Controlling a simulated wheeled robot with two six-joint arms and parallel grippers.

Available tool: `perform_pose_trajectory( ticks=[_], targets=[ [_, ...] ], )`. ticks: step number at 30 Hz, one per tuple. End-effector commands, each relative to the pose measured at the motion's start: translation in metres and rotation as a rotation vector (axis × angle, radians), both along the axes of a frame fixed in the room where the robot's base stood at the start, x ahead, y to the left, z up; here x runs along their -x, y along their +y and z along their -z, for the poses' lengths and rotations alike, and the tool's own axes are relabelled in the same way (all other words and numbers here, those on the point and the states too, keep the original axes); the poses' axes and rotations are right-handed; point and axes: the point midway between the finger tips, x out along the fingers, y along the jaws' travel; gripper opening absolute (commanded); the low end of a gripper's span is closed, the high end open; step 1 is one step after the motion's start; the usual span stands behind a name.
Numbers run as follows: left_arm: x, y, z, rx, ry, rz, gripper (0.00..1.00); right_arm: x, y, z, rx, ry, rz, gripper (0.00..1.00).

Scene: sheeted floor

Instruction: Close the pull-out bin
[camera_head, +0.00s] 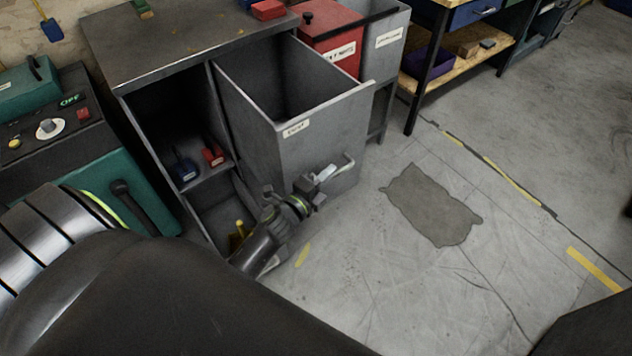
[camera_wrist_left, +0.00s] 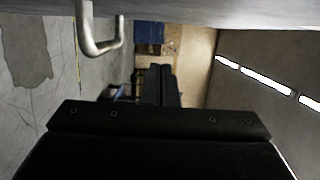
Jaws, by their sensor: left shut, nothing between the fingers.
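The grey pull-out bin (camera_head: 318,142) stands out from the grey cabinet (camera_head: 165,52), its open top showing a dark, empty-looking inside. A small label is near the top of its front, and a metal bar handle (camera_head: 338,170) sits lower on the front. My left gripper (camera_head: 318,183) is at the bin's front, close beside the handle. Whether it touches the front is hard to tell. In the left wrist view, its fingers (camera_wrist_left: 160,85) are together and empty, with the handle (camera_wrist_left: 103,35) at the upper left and the bin front (camera_wrist_left: 210,14) along the top edge.
Left of the bin, open shelves hold a blue item (camera_head: 183,168) and a red item (camera_head: 213,154). A teal machine (camera_head: 75,150) stands at the left. A red bin (camera_head: 333,38) and a workbench (camera_head: 440,60) are behind. The floor (camera_head: 500,190) to the right is clear.

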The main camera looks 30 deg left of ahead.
Motion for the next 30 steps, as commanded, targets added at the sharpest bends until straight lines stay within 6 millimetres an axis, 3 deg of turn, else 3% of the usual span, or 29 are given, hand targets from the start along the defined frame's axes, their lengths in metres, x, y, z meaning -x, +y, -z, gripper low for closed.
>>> perform_pose_trajectory(
  ticks=[4,7,12,30],
  targets=[
    [-0.029,-0.005,0.000,0.001,-0.001,0.001,0.00,-0.005,-0.005,0.002,0.006,-0.004,-0.003,0.36],
    [-0.032,0.015,0.001,-0.003,0.002,0.000,0.00,-0.010,-0.008,0.002,0.010,-0.011,-0.005,0.36],
    [-0.038,0.029,0.001,0.000,0.000,0.000,0.00,-0.022,-0.011,0.001,0.015,-0.031,-0.009,0.36],
    [-0.042,0.041,0.001,-0.001,0.001,-0.001,0.00,-0.013,-0.011,0.004,0.013,-0.014,-0.006,0.36]
  ],
)
